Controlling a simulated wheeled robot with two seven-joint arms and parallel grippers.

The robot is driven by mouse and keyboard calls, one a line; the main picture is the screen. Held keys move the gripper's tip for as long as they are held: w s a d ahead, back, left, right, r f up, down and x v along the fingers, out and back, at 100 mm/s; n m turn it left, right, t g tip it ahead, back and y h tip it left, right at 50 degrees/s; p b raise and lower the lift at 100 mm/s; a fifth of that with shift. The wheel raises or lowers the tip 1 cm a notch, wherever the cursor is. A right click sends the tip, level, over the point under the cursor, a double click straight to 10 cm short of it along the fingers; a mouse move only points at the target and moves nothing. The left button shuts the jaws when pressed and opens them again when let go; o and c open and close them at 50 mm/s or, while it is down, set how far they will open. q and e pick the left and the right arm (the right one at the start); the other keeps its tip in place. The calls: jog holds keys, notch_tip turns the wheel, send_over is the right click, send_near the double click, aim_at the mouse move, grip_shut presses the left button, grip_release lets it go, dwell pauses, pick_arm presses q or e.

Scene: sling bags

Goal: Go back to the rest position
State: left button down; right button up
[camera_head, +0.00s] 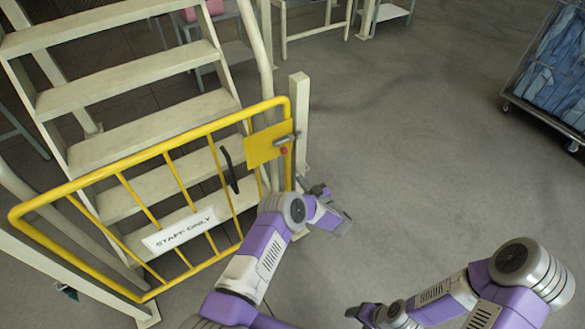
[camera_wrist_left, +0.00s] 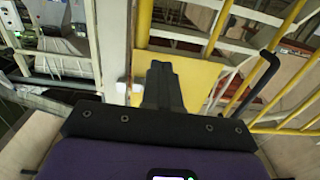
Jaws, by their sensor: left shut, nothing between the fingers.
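My left gripper (camera_head: 338,218) is in the middle of the head view, right of the yellow gate (camera_head: 150,159) and below its post, over bare floor. In the left wrist view its dark fingers (camera_wrist_left: 163,88) are together with nothing between them. They overlap the gate's yellow plate (camera_wrist_left: 195,78) in that picture; I see no contact. My right arm reaches in from the lower right. Its gripper end (camera_head: 366,313) is at the bottom edge, small and partly cut off, so its jaws are unclear.
The gate spans the foot of the cream stairs (camera_head: 130,75), with a latch (camera_head: 286,139), a black handle (camera_head: 229,170) and a STAFF ONLY sign (camera_head: 181,230). A cream post (camera_head: 300,120) stands at its latch end. A cart of blue cloth (camera_head: 555,70) is far right. Floor between is clear.

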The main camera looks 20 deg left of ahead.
pick_arm(q)
jog(key=shift+v, duration=1.5)
jog(key=shift+s, duration=0.1)
jog(key=s+d+f+m+h, duration=0.55)
jog(key=f+h, duration=0.25)
jog(key=h, duration=0.5)
jog(key=s+d+m+g+h, duration=0.1)
jog(key=s+d+g+h, duration=0.1)
jog(key=s, duration=1.2)
jog(key=s+d+m+g+h, duration=0.2)
jog(key=s+g+h, duration=0.2)
jog(key=s, duration=1)
jog(key=g, duration=0.3)
jog(key=shift+d+r, duration=0.25)
jog(key=shift+s, duration=0.1)
